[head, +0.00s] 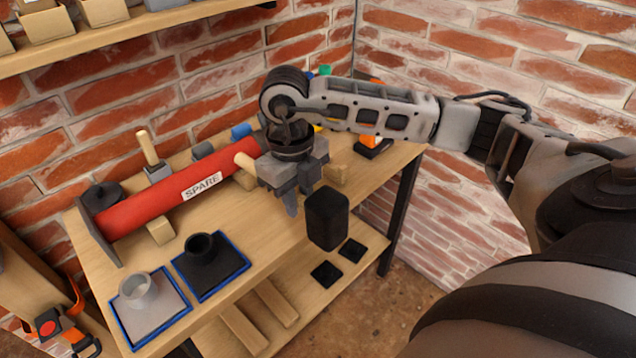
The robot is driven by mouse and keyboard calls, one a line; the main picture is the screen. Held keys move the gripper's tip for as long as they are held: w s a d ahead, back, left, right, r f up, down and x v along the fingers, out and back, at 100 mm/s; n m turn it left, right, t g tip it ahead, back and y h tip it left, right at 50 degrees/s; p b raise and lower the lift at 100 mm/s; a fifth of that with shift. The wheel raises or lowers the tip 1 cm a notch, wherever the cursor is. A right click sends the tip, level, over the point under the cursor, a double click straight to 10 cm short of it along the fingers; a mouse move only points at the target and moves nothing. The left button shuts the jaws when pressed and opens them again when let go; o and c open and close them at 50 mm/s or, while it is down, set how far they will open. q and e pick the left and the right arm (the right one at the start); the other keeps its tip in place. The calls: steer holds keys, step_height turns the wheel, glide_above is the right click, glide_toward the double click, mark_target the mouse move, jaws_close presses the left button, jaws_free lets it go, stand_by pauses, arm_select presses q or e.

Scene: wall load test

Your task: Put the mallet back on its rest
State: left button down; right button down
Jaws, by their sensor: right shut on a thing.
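My right gripper (292,198) is above the front right part of the workbench, pointing down. It is shut on the mallet, whose pale wooden handle end (245,161) sticks out to the left of the jaws. The mallet's black block-shaped head (327,218) is to the right of the jaws, at the bench's front edge. The jaws and wrist hide the middle of the handle. I cannot tell whether the head touches the bench. A small wooden block (338,174) stands behind the gripper; I cannot tell whether it is the rest. My left gripper is not in view.
A red cylinder labelled SPARE (165,198) lies along the workbench (225,283). Blue-edged mats hold a grey cup (137,290) and a black cup (202,249). A wooden-handled tool (150,152) stands behind the cylinder. Brick walls close the back; black squares (327,273) lie on the lower shelf.

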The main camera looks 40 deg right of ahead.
steer(key=m, duration=0.1)
steer(key=d+m, duration=0.1)
steer(key=m, duration=0.1)
steer(key=shift+f+m, duration=0.1)
steer(key=shift+m, duration=0.2)
steer(key=shift+w+d+f+m, duration=0.55)
steer(key=shift+w+m, duration=0.35)
steer(key=shift+m, duration=1.65)
steer(key=shift+w+d+f+m, duration=0.4)
steer(key=shift+w+f+m, duration=0.35)
steer(key=shift+m, duration=1.85)
steer(key=shift+w+d+f+m, duration=0.5)
steer(key=shift+w+m, duration=0.5)
steer(key=shift+m, duration=1.55)
steer(key=shift+w+a+f+b, duration=0.1)
steer(key=shift+w+f+b, duration=0.5)
steer(key=shift+w, duration=0.35)
steer(key=shift+w+f, duration=0.1)
steer(key=shift+w, duration=0.2)
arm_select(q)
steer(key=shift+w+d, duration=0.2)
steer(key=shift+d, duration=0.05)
arm_select(e)
steer(key=shift+w, duration=0.1)
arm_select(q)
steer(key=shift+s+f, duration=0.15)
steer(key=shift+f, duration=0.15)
